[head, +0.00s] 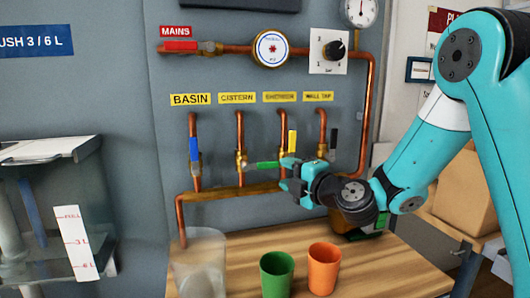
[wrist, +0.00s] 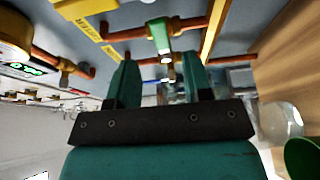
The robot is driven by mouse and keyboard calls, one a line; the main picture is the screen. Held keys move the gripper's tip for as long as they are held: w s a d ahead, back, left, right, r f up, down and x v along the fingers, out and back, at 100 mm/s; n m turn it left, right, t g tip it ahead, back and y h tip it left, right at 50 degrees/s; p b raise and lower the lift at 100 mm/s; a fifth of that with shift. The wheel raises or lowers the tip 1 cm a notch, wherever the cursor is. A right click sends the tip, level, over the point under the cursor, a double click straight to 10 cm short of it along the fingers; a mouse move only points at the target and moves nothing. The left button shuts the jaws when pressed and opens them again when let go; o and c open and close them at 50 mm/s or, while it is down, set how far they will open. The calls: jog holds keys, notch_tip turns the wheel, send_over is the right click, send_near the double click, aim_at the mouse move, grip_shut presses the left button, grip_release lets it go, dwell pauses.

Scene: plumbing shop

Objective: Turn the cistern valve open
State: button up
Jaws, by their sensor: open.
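The cistern valve sits on the copper pipe under the yellow CISTERN label (head: 237,98). Its green lever (head: 266,165) lies horizontal, across the upright pipe, pointing right. My gripper (head: 287,173) is open beside the lever's right end. In the wrist view the green lever (wrist: 158,35) shows beyond and roughly between my two open fingers (wrist: 157,60). I cannot tell whether a finger touches it.
The basin valve's blue lever (head: 194,149), a yellow lever (head: 292,141) and a black lever (head: 333,139) stand upright nearby. The red mains lever (head: 181,46) is above. A green cup (head: 276,275), orange cup (head: 324,269) and clear container (head: 199,262) stand below on the wooden bench (head: 380,264).

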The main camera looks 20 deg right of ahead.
aim_at(269, 166)
jog(key=p+x, duration=0.4)
jog(key=x, duration=0.4)
jog(key=shift+a+r+p, duration=0.1)
jog(key=shift+r+p, duration=0.05)
jog(key=shift+p, duration=0.15)
jog(key=shift+w+a, duration=0.2)
jog(key=shift+w, duration=0.3)
grip_shut()
